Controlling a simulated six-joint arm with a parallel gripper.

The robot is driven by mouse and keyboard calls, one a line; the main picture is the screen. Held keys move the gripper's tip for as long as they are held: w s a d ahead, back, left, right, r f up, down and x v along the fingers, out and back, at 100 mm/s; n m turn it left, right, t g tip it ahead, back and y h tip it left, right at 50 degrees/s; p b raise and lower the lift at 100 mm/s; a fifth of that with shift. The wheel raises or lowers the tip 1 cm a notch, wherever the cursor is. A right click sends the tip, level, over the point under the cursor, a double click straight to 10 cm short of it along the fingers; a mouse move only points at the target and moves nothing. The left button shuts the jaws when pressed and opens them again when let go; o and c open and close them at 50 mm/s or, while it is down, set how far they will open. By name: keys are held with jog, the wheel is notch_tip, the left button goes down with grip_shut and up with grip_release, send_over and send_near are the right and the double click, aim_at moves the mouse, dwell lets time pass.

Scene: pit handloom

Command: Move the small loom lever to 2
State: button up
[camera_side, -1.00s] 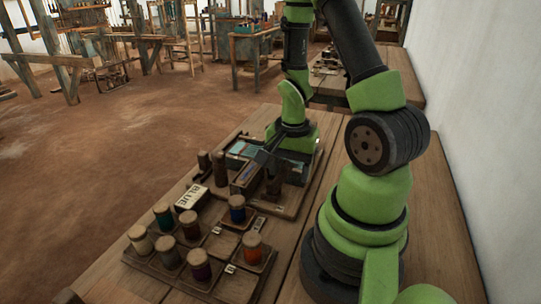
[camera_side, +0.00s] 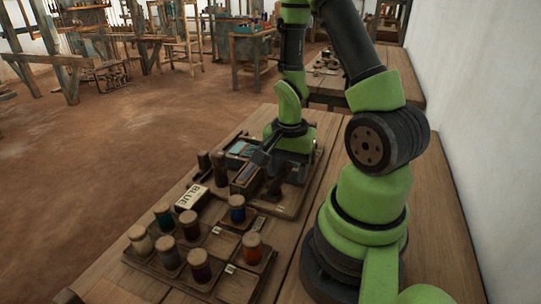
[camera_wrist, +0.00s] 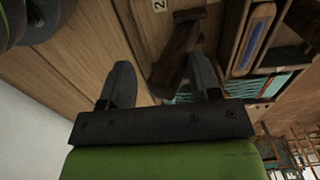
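The small loom lever (camera_wrist: 176,52) is a dark wooden bar on a wooden base, seen in the wrist view beside a white label marked 2 (camera_wrist: 158,5). In the side view the lever (camera_side: 273,184) shows as a dark upright piece below my gripper. My gripper (camera_wrist: 160,68) is open, its two dark fingers well apart. The lever shows between the fingertips, close to the right one; I cannot tell whether they touch. In the side view my gripper (camera_side: 268,157) is low over the board, and its body hides part of it.
A tray with blue and teal pieces (camera_side: 239,150) lies beside the lever. Bare table (camera_wrist: 70,55) lies left of the fingers in the wrist view.

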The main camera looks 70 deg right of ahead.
jog(key=shift+r, duration=0.1)
jog(key=shift+w+r, duration=0.1)
jog(key=shift+r, duration=3.1)
jog(key=shift+w+r, duration=0.1)
jog(key=shift+r, duration=0.1)
jog(key=s+a+r+n+t+y, duration=0.1)
jog(key=a+r+n+t, duration=0.6)
jog(key=a+r+n, duration=0.7)
notch_tip(320, 180, up, 2)
jog(key=shift+s+a+y, duration=0.25)
jog(key=shift+s+y, duration=0.15)
jog(key=shift+y, duration=0.1)
